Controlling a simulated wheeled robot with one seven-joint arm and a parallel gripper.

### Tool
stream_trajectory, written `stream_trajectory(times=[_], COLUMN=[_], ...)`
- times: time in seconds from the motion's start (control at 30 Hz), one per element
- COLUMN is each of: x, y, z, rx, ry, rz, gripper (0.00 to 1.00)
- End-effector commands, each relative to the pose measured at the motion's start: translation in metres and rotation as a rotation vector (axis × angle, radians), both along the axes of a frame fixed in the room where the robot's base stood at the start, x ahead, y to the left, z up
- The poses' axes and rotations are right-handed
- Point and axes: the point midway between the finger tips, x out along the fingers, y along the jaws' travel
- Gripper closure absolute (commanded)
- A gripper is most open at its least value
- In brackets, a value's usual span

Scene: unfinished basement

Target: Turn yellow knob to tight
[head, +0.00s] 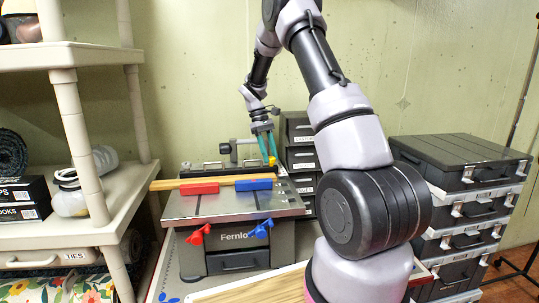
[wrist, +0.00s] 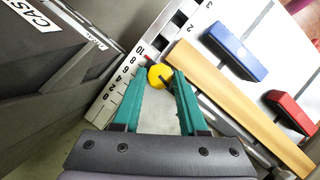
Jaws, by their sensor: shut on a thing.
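The yellow knob (wrist: 160,76) sits between the green fingertips of my gripper (wrist: 156,80) in the wrist view, beside a ruled scale. In the head view the yellow knob (head: 269,160) is partly hidden by my gripper (head: 266,158), which reaches down to it from above. My gripper is shut on the knob. The knob is at the right rear of a grey machine (head: 205,207) marked "Fernlo". A small dark mark shows on the knob in the wrist view; I cannot tell how tight it is.
A wooden strip (head: 165,184) lies across the machine, with a red block (head: 199,188) and a blue block (head: 253,184) beside it. Red (head: 198,234) and blue (head: 261,229) knobs are on its front. Dark cases (head: 460,160) are stacked right; a beige shelf (head: 80,130) stands left.

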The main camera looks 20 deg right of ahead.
Motion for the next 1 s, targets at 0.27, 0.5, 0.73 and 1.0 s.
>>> stream_trajectory(times=[0.27, 0.5, 0.73, 1.0], x=[0.0, 0.0, 0.009, 0.029], y=[0.0, 0.0, 0.003, 0.012], z=[0.0, 0.0, 0.022, 0.072], rx=[0.0, 0.0, -0.001, -0.001], ry=[0.0, 0.0, -0.005, -0.004], rz=[-0.001, 0.0, 0.0, 0.0], gripper=[0.29, 0.29, 0.29, 0.29])
